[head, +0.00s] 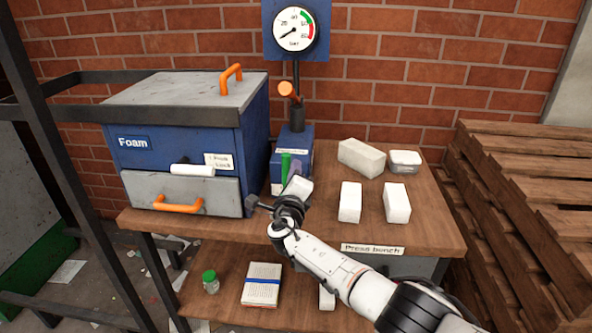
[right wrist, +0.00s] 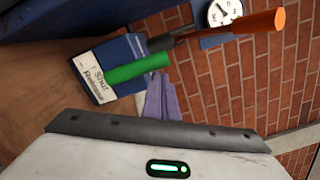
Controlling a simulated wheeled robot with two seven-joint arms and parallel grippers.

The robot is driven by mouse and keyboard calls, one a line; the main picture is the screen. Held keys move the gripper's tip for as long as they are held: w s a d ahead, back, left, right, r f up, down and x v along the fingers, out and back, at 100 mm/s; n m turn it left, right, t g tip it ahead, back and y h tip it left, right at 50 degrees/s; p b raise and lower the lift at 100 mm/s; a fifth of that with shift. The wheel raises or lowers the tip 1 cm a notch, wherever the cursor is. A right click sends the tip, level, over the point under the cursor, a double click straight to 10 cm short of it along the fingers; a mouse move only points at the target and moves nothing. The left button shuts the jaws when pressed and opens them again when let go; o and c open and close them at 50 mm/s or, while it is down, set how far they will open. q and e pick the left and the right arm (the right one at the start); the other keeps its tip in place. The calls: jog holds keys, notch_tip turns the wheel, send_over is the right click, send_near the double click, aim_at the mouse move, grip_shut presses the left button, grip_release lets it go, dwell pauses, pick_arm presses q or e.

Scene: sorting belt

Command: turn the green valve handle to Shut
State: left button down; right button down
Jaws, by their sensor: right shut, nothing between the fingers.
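The green valve handle (head: 285,165) stands about upright at the front of a small blue valve block (head: 297,140) on the bench. In the right wrist view the green handle (right wrist: 137,68) lies across the picture beside a white label (right wrist: 98,72) with the word Shut and a second word I cannot read surely. My right gripper (head: 298,187) is just in front of and below the handle, apart from it as far as I can tell. My left gripper is not in view.
A blue Foam box (head: 190,125) with orange handles stands left of the valve. An orange-tipped lever (head: 288,90) and a gauge (head: 294,31) rise behind it. Several white blocks (head: 350,202) lie to the right on the bench (head: 430,215).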

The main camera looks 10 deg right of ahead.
jog(key=shift+a+r, duration=0.35)
jog(key=shift+a, duration=0.05)
jog(key=s+d+p, duration=0.1)
jog(key=s+p, duration=0.3)
jog(key=s, duration=0.7)
jog(key=shift+s+d+f, duration=0.3)
jog(key=shift+d, duration=0.05)
jog(key=shift+f, duration=0.1)
